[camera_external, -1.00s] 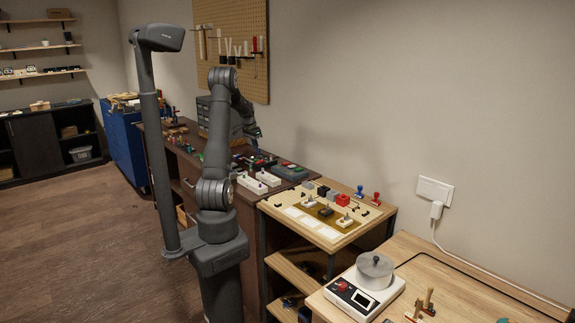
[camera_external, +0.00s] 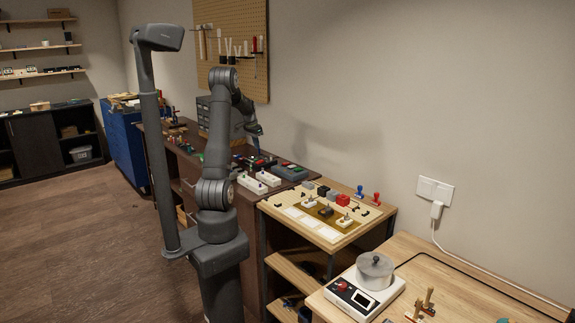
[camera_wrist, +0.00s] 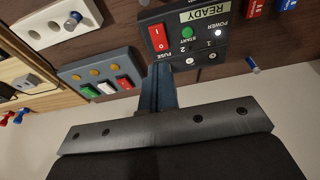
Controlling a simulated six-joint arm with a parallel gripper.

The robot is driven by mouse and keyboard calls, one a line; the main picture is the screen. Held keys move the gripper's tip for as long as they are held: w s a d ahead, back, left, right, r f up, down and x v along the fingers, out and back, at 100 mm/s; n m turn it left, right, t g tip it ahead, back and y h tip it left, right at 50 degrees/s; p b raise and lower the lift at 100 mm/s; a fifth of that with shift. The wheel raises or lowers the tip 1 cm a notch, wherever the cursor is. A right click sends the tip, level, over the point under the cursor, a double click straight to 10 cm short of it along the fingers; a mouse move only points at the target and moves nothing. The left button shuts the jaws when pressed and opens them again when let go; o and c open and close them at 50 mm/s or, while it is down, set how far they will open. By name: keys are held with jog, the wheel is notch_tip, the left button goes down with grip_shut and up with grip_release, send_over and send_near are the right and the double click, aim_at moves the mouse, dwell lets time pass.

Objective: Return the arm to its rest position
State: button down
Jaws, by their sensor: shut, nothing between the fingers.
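In the wrist view a black box (camera_wrist: 203,60) carries a red rocker (camera_wrist: 158,38) marked with white symbols, a green START button, a white POWER light and a READY label. No word in view names it as the charger. My gripper (camera_wrist: 160,72) is shut and empty, its tips close to the box edge just below the red rocker; I cannot tell if they touch. A grey-blue box (camera_wrist: 103,80) beside it has green, white and red rockers and yellow round lights. In the external view my gripper (camera_external: 260,152) is low over the dark bench, and the red rocker cannot be made out.
A white strip with round holes (camera_wrist: 55,30) lies at upper left in the wrist view. A small metal post with a blue end (camera_wrist: 253,65) stands right of the black box.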

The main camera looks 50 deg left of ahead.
jog(key=x, duration=0.2)
jog(key=shift+f, duration=0.3)
jog(key=shift+s+r, duration=0.15)
jog(key=shift+s, duration=0.1)
jog(key=s+r, duration=0.4)
jog(key=r, duration=0.4)
jog(key=x, duration=0.3)
jog(key=w+x, duration=0.1)
jog(key=x, duration=0.2)
jog(key=w+x, duration=0.1)
jog(key=x, duration=0.2)
jog(key=shift+w+f, duration=0.1)
jog(key=shift+w, duration=0.05)
jog(key=shift+w+r, duration=0.2)
jog(key=shift+r, duration=0.1)
jog(key=s+d+r+y, duration=0.2)
jog(key=d+r, duration=0.1)
jog(key=r, duration=0.7)
jog(key=shift+s+d, duration=0.25)
jog(key=shift+d, duration=0.1)
